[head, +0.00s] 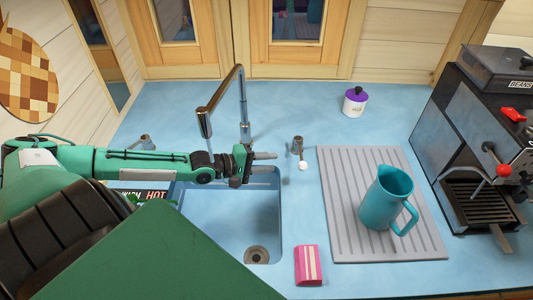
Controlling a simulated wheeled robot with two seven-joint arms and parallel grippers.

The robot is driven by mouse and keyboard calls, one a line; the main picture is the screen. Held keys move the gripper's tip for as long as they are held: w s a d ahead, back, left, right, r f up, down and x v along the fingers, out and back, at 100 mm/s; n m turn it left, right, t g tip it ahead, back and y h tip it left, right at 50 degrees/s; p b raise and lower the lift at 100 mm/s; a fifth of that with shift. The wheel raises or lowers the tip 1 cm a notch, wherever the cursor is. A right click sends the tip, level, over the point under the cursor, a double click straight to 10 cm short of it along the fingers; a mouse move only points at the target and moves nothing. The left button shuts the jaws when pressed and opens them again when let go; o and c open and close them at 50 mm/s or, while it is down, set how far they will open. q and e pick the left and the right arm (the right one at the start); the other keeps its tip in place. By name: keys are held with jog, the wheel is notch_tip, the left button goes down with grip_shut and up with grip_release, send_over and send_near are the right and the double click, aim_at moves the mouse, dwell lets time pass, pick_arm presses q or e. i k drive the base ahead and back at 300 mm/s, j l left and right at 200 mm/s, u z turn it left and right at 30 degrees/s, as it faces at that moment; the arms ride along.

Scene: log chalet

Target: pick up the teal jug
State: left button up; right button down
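The teal jug (381,203) stands upright on the ribbed grey drying mat (338,205), right of the sink. Its handle is on its lower right side, and its open top is visible. My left gripper (266,162) reaches in from the left over the back of the sink. Its two fingers point right and are apart, with nothing between them. It is well to the left of the jug and not touching it. My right gripper is not in view.
The blue sink (223,222) has a tall faucet (241,95) behind my gripper. A small tap (299,147) stands between gripper and mat. A pink striped sponge (308,265) lies in front, a purple-lidded jar (354,102) behind. A coffee machine (470,140) stands at right.

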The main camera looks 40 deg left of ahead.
aim_at(382, 202)
jog(key=k+l, duration=1.25)
